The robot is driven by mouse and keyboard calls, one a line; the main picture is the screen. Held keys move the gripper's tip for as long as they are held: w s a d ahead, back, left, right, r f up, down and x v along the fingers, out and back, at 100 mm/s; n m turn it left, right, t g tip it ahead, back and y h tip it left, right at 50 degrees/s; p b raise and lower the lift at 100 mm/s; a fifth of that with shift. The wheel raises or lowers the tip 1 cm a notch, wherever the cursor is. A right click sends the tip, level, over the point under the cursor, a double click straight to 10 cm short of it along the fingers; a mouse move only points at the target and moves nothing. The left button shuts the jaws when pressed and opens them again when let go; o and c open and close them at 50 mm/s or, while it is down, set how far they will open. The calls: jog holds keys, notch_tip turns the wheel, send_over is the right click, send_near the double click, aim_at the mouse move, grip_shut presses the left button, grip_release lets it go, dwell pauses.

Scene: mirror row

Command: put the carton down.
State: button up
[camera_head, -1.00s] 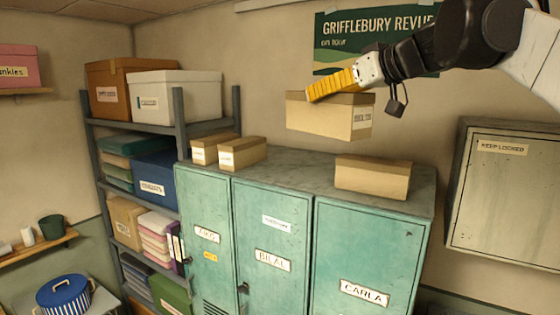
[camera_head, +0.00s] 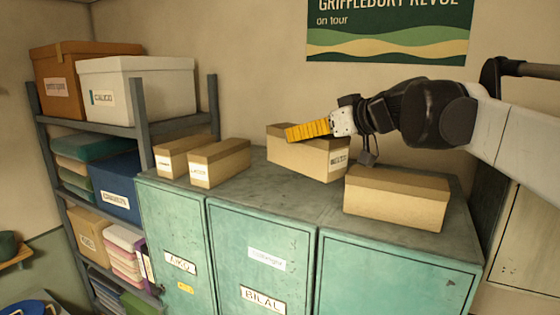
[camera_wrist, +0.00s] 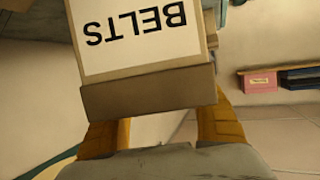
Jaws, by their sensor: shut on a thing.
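The carton, a tan box with a darker lid and a white label, is in my gripper over the back of the locker top in the head view (camera_head: 302,155). In the wrist view the carton (camera_wrist: 148,92) shows its BELTS label upside down. My gripper (camera_head: 306,131) is shut on the carton from above, its orange fingers on either side. The carton looks roughly level and very close to the locker top (camera_head: 272,205); I cannot tell whether its underside touches.
A plain carton (camera_head: 397,198) stands close at the front right. Two small cartons (camera_head: 221,163) (camera_head: 176,157) stand at the left end. The wall with a poster (camera_head: 388,30) is behind. Bare locker top shows in the middle front.

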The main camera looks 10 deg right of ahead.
aim_at(305, 164)
jog(key=f, duration=0.3)
jog(key=shift+w, duration=0.3)
notch_tip(305, 164, down, 4)
jog(key=shift+s+f+p, duration=0.1)
jog(key=shift+s+p, duration=0.05)
jog(key=shift+p, duration=0.25)
jog(key=shift+f, duration=0.25)
jog(key=shift+f, duration=0.15)
jog(key=o, duration=1.4)
